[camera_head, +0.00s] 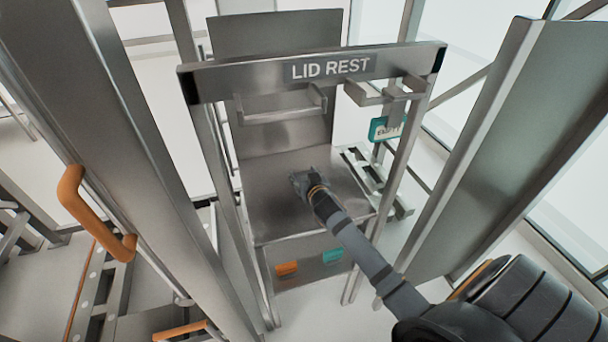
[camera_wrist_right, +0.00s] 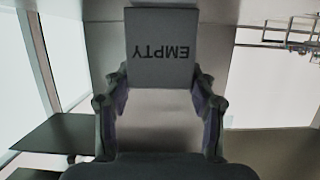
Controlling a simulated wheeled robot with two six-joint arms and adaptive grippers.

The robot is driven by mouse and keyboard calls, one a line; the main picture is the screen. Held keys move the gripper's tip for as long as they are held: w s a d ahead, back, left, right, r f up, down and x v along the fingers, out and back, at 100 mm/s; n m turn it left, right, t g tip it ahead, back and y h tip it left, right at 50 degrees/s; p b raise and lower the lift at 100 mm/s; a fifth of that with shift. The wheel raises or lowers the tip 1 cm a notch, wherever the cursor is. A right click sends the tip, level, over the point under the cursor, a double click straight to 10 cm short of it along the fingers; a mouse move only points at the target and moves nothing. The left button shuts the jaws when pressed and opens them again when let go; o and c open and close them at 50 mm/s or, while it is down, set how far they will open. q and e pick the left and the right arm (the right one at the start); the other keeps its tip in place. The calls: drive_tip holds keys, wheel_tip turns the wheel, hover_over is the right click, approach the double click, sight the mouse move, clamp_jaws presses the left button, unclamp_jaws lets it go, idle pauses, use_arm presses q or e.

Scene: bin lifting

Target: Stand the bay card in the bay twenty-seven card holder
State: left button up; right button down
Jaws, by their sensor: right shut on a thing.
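The bay card (camera_wrist_right: 160,48) is a grey plate reading "EMPTY", upside down in the right wrist view. My right gripper (camera_wrist_right: 160,82) is shut on it, with one finger at each side edge. In the head view my right gripper (camera_head: 308,186) is over the flat metal panel of the lid rest stand; the card cannot be made out there. A teal-framed card (camera_head: 385,128) that seems to read "EMPTY" hangs at the stand's right side, right of and beyond the gripper. No number twenty-seven is readable, so I cannot tell which part is that bay's holder. My left gripper is out of view.
A bar marked "LID REST" (camera_head: 333,68) crosses above, with brackets below it. Orange (camera_head: 287,268) and teal (camera_head: 333,256) patches are on the stand's lower front. A tall metal panel with an orange handle (camera_head: 90,214) stands left; another panel (camera_head: 505,140) stands right.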

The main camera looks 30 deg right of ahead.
drive_tip(key=shift+f, duration=0.2)
drive_tip(key=shift+f, duration=0.1)
drive_tip(key=shift+f, duration=0.1)
drive_tip(key=shift+c, duration=2.2)
unclamp_jaws()
